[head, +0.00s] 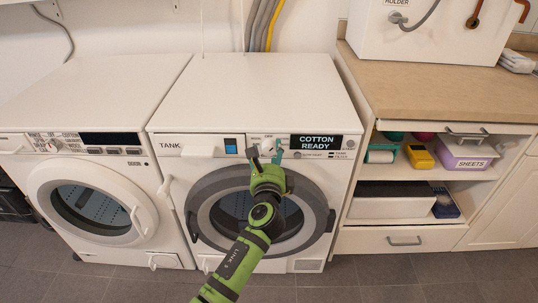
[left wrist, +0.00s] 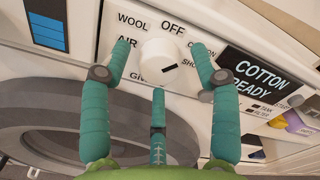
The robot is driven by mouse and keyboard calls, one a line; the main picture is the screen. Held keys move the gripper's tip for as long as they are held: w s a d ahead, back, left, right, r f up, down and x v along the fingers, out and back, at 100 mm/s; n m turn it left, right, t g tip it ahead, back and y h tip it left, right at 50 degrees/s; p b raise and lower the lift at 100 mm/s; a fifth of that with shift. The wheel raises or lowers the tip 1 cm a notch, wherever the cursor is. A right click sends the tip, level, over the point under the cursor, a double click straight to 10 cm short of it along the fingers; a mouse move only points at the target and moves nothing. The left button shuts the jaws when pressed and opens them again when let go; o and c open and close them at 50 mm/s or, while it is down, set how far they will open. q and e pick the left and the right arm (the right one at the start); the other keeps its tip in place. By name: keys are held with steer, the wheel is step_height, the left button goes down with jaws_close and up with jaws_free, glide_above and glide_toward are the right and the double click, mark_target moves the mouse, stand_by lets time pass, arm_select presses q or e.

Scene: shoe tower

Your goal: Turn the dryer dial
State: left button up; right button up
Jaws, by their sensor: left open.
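The dryer (head: 250,85) is the right-hand white machine, with a round dark-rimmed door. Its round white dial (left wrist: 160,60) shows in the left wrist view, with a dark mark at its lower right. Printed around it are OFF at the top, WOOL and AIR at the left, and partly hidden words at the right. My left gripper (head: 266,153) is in front of the dial panel. In the left wrist view its three teal fingers (left wrist: 160,85) are spread, one left of the dial, one right and one below. Contact cannot be told. The display (head: 316,142) reads COTTON READY.
A second white machine (head: 110,85) with its own dial stands directly to the left. At the right is a counter (head: 430,85) above open shelves holding a purple SHEETS box (head: 465,153) and a yellow item (head: 419,157). The dryer's water tank drawer (head: 182,146) is left of the dial.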

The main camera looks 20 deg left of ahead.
arm_select(q)
steer(key=c, duration=1.1)
steer(key=shift+c, duration=0.2)
steer(key=shift+n, duration=0.3)
arm_select(e)
steer(key=shift+w, duration=0.15)
arm_select(q)
steer(key=shift+f+n+b, duration=0.1)
steer(key=shift+n+b, duration=0.4)
steer(key=shift+n, duration=0.2)
steer(key=shift+n+b, duration=0.35)
steer(key=shift+n, duration=0.45)
steer(key=n+b, duration=0.1)
steer(key=n, duration=0.2)
steer(key=shift+d, duration=0.1)
steer(key=shift+n, duration=0.5)
arm_select(e)
steer(key=shift+w+a+f, duration=0.1)
steer(key=shift+w+a, duration=0.15)
steer(key=shift+w, duration=0.35)
steer(key=shift+w+a+f, duration=0.1)
steer(key=shift+w+a, duration=0.1)
steer(key=shift+w, duration=0.4)
